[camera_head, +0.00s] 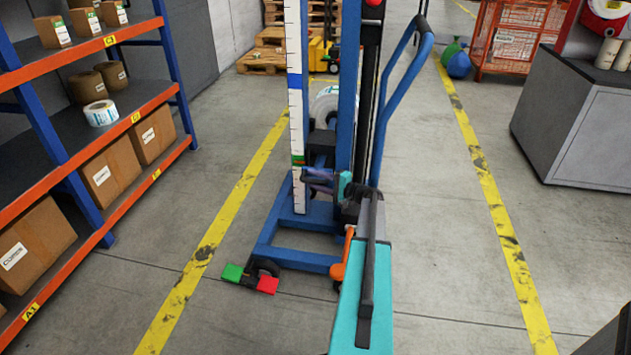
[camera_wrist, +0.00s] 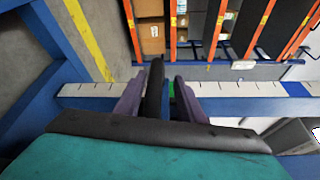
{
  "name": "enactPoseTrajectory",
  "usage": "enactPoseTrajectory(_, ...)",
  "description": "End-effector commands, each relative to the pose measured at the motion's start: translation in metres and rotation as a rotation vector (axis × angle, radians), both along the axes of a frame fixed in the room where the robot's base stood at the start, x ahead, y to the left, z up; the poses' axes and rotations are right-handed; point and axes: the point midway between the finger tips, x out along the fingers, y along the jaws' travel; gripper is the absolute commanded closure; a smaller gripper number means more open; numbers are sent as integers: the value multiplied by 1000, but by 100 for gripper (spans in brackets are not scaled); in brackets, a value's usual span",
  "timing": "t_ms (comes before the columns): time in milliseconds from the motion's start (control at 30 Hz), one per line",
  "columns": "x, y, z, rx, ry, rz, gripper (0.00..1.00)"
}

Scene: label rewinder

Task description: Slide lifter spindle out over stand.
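The blue lifter (camera_head: 345,110) stands upright ahead of me, with a white ruled scale (camera_head: 294,70) on its left and a blue push handle (camera_head: 406,65) on its right. The spindle cannot be clearly made out behind the mast; a dark block (camera_head: 322,143) and a white roll (camera_head: 325,101) show there in part. My gripper (camera_head: 308,181) is in front of the lower mast, near the green mark on the scale. In the wrist view, its purple fingers (camera_wrist: 160,95) are apart. A dark upright bar (camera_wrist: 154,90) shows between them; contact cannot be told.
An orange and blue shelf (camera_head: 100,105) with boxes and rolls stands at left. A grey cabinet (camera_head: 575,120) stands at right. A green block (camera_head: 232,272) and red block (camera_head: 268,285) sit at the lifter's front leg.

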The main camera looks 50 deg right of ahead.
Motion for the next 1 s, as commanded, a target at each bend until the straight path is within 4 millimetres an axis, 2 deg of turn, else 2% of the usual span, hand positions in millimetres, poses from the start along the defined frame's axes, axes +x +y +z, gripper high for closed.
enactPoseTrajectory(267,0,0,37,0,-5,-2,64)
enactPoseTrajectory(300,-4,4,35,1,-6,-2,60)
enactPoseTrajectory(600,-28,24,41,-2,-9,-2,54)
enactPoseTrajectory(1000,-59,50,46,-3,-10,-3,52)
